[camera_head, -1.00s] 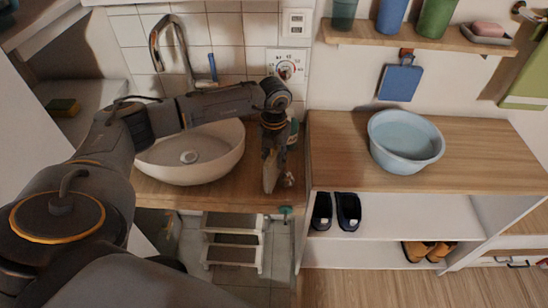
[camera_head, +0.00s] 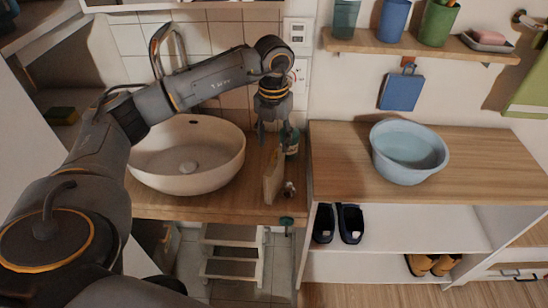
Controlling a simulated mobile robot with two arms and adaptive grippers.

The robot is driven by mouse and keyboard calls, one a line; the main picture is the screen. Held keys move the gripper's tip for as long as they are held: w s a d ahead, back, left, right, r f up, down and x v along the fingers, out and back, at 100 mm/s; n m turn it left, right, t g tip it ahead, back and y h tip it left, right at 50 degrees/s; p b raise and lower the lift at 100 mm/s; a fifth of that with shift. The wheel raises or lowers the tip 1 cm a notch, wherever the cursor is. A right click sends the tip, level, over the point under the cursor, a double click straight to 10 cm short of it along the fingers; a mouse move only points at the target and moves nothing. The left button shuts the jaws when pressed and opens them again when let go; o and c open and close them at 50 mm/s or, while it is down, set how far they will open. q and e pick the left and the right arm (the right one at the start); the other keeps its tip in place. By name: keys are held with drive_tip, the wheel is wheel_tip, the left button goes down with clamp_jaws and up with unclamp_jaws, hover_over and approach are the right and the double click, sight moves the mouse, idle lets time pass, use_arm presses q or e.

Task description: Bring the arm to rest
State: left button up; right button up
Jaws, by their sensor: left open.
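My left arm comes in from the left and reaches across above the white washbasin (camera_head: 190,160). My left gripper (camera_head: 275,135) points down over the right end of the wooden washbasin counter. It is open, and nothing shows between its fingers. Just below the fingertips a thin beige upright thing (camera_head: 271,184) stands on the counter, apart from the gripper. A small bottle with a pale label (camera_head: 292,143) stands just right of and behind the fingers, partly hidden by them. My right gripper is not in view.
A light blue basin (camera_head: 408,150) sits on the wooden cabinet top (camera_head: 340,165) at right. A faucet (camera_head: 165,45) rises behind the washbasin. Above right, a shelf (camera_head: 395,45) holds cups and a soap dish. Dark shoes (camera_head: 350,223) and a step stool (camera_head: 232,250) are below.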

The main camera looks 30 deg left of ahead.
use_arm(q)
drive_tip(key=shift+r, duration=1.45)
